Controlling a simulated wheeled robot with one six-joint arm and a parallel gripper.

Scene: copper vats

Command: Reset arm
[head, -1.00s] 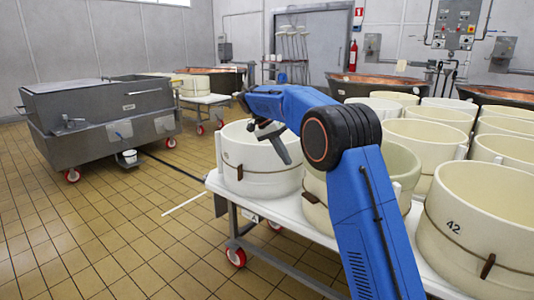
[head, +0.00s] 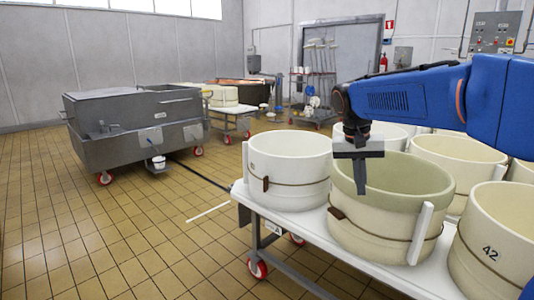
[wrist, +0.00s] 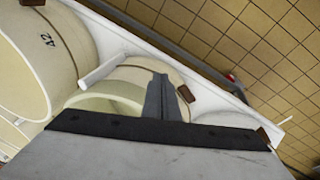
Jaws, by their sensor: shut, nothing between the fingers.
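My gripper (head: 360,178) is in the head view, in front of the rim of a cream round mould (head: 385,245) with a greenish inside. Its fingers point down and are together with nothing between them. The blue arm reaches in from the right edge. In the wrist view my gripper (wrist: 162,98) shows as a grey closed pair of fingers over the moulds. I cannot tell whether the fingertips touch the mould's rim.
A white wheeled table (head: 330,242) carries several cream moulds, one marked 42 (head: 500,238). A grey metal tank (head: 135,128) on wheels stands at the left. A second cart (head: 228,110) is behind. The tiled floor (head: 110,230) at left front is open.

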